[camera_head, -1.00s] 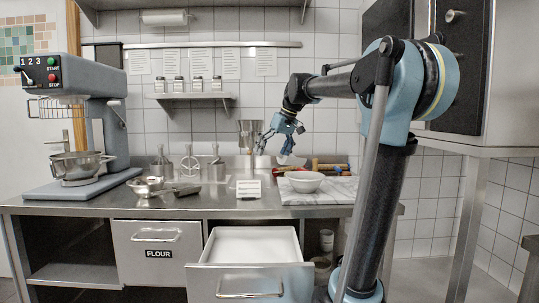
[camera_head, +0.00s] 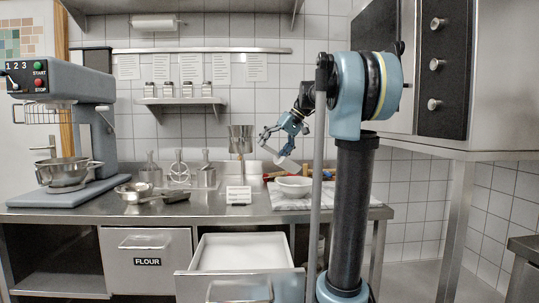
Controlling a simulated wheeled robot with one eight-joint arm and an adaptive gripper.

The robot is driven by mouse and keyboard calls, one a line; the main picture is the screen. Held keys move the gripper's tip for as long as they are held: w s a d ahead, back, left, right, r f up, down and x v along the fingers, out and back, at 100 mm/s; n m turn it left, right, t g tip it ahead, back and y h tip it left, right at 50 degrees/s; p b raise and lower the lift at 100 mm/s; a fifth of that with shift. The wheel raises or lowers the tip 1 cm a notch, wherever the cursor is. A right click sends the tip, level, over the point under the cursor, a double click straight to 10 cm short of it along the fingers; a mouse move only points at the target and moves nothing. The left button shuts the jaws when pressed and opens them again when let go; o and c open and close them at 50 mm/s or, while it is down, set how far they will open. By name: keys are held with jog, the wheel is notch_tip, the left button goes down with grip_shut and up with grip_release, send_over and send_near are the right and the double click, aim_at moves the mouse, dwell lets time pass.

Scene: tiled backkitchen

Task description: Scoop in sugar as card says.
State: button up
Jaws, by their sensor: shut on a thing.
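My gripper (camera_head: 270,146) is shut on a pale, flat-looking tool (camera_head: 286,162), which may be a scoop; its shape is too small to be sure. It hangs tilted down to the right, in the air behind and above a white bowl (camera_head: 294,187). The bowl sits on a marble slab (camera_head: 345,197); its inside cannot be made out. An open drawer (camera_head: 240,255) below the counter holds an even white fill, perhaps sugar. A small card (camera_head: 238,195) with unreadable lines stands at the counter's front edge, left of the bowl.
Rolling pins lie behind the marble slab. The open drawer juts forward.

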jog(key=w+d+r+m+g+y, duration=0.1)
jog(key=w+d+r+y, duration=0.3)
jog(key=d, duration=0.4)
jog(key=shift+w+d+m+g+y, duration=0.4)
jog(key=shift+w+g+y, duration=0.4)
jog(key=shift+g+y, duration=0.15)
dwell(0.4)
dwell(1.2)
jog(key=s+r+n+t+h, duration=0.2)
jog(key=s+r+t+h, duration=0.3)
jog(key=h, duration=0.5)
notch_tip(320, 180, up, 2)
jog(key=shift+s+r+n, duration=0.1)
jog(key=shift+s+n, duration=0.3)
jog(key=shift+s, duration=0.1)
jog(key=shift+t+h, duration=0.25)
